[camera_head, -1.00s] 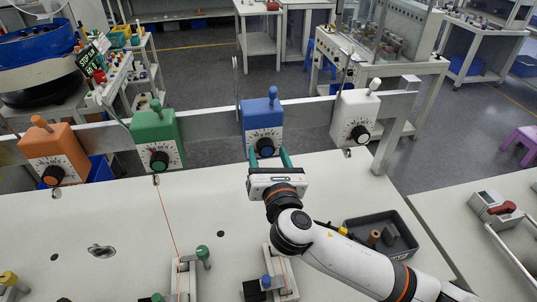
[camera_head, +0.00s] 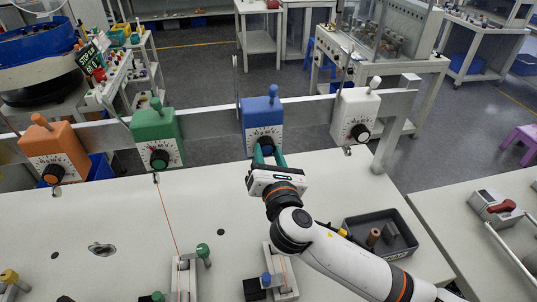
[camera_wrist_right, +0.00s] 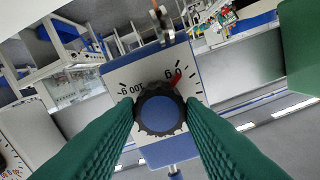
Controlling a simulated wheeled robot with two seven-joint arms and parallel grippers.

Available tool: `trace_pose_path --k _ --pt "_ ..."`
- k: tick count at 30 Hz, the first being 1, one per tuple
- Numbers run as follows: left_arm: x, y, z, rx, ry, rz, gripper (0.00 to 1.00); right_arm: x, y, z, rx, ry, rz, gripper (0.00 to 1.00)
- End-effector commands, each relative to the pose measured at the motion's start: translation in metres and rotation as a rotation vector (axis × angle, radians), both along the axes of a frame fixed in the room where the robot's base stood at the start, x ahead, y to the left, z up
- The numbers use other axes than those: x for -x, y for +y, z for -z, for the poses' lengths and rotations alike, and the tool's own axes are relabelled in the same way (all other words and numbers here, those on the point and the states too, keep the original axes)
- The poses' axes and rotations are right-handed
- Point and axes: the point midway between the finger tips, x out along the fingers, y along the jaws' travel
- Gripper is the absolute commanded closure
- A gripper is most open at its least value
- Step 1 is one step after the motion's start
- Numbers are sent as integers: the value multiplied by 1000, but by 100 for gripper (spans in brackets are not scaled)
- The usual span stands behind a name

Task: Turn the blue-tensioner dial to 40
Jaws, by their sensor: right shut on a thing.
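The blue tensioner (camera_head: 262,112) is a blue box with a white dial face, fixed on the grey rail. Its dark dial with a blue cap (camera_wrist_right: 160,111) shows in the wrist view, with a red pointer (camera_wrist_right: 177,77) at the upper right of the dial. A numeral lies beside the pointer, but I cannot read it surely. My right gripper (camera_head: 269,154) is shut on the dial, with one green finger on each side of it. The fingers and hand hide part of the dial in the head view. My left gripper is out of view.
Orange (camera_head: 55,152), green (camera_head: 157,136) and white (camera_head: 355,116) tensioners hang along the same rail (camera_head: 205,124). A dark tray (camera_head: 408,246) with small parts stands right of my right arm. Clamps with coloured knobs stand at the front. The table's middle left is mostly clear.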

Motion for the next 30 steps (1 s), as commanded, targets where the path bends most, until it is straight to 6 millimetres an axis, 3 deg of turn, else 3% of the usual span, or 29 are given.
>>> trace_pose_path --k 30 --pt "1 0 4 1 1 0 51 0 0 2 -939 190 3 87"
